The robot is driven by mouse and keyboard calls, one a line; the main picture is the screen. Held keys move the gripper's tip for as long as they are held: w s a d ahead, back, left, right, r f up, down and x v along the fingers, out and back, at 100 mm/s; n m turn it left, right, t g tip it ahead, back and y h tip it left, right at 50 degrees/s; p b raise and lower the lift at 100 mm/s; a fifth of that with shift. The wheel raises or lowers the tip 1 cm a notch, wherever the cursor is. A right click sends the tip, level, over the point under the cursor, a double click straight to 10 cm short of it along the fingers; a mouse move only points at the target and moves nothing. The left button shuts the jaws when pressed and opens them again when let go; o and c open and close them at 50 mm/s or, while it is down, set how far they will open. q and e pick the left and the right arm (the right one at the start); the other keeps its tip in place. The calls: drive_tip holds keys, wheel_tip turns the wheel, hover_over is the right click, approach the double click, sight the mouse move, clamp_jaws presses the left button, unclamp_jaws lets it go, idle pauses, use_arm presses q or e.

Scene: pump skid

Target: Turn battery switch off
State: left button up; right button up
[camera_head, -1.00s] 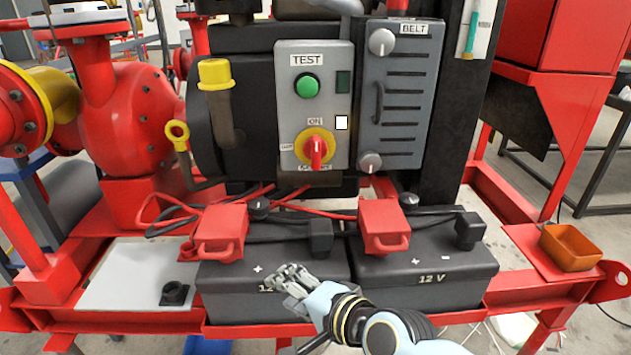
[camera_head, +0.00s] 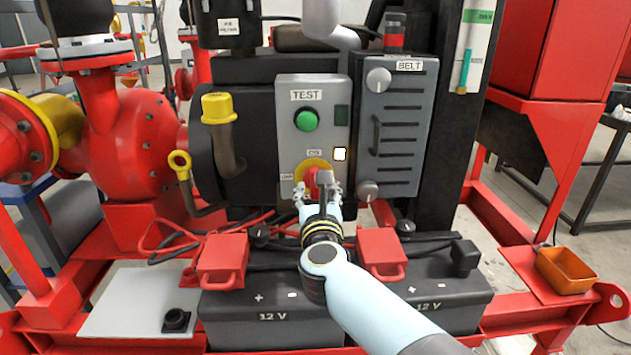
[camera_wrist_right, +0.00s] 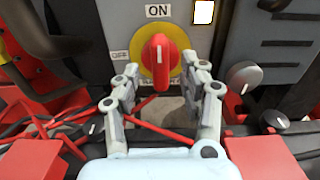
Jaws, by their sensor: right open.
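The battery switch is a red knob (camera_wrist_right: 158,62) on a yellow round plate (camera_wrist_right: 143,38), low on the grey panel (camera_head: 283,120) with the green TEST button (camera_head: 307,120). In the right wrist view its white mark points up toward the ON label (camera_wrist_right: 158,11); an OFF label (camera_wrist_right: 119,56) is at left. My right gripper (camera_head: 318,190) is in front of the knob; in the right wrist view the open gripper (camera_wrist_right: 160,88) has one finger on each side, just below the knob. I cannot tell whether it touches. In the head view it partly hides the knob. My left gripper is not in view.
Two black batteries (camera_head: 270,328) with red terminal covers (camera_head: 222,262) lie below the panel. Red and black cables run behind them. The BELT guard (camera_head: 400,130) with grey knobs stands right of the panel.

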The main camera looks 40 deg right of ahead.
drive_tip(key=shift+x, duration=1.6)
drive_tip(key=shift+c, duration=0.4)
clamp_jaws()
